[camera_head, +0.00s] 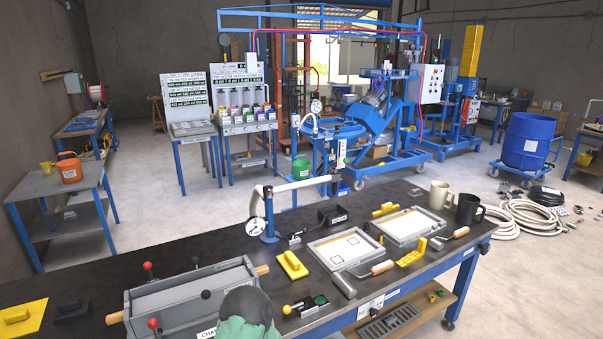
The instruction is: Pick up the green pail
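A small green pail (301,168) is in the middle distance in the head view, beyond the long dark workbench. It appears upright, left of the blue machine stand; what it rests on is hard to make out. An orange pail (69,170) with a handle stands on the grey side table at the left. Neither of my grippers is in view.
The dark workbench (180,240) spans the foreground, with a grey box with levers (195,295), trays, tools and two mugs (455,201). A pale green object with a dark rounded top (247,318) is cut off below. Open floor (150,215) lies beyond; hoses (515,220) lie right.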

